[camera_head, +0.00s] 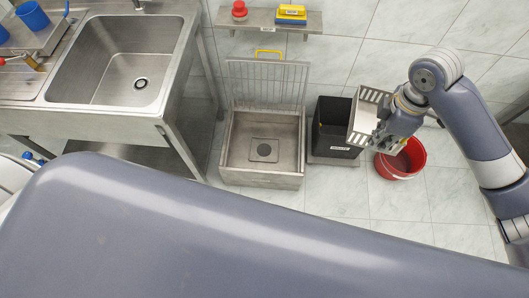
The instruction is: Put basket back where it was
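A light metal basket (362,117) with slotted sides is at the right, over the right edge of a black bin (331,142) with a white label. My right gripper (380,132) is at the basket's right side and appears shut on it, though the fingers are small and partly hidden by the wrist. The basket seems raised above the floor. A metal floor basin (228,164) with a raised grate (267,85) stands left of the bin. My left gripper is out of view.
A red bucket (408,158) stands on the tiled floor below my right wrist. A wall shelf (265,25) holds a red item and yellow and blue items. A sink counter (85,119) with blue cups fills the left. Floor in front of the basin is clear.

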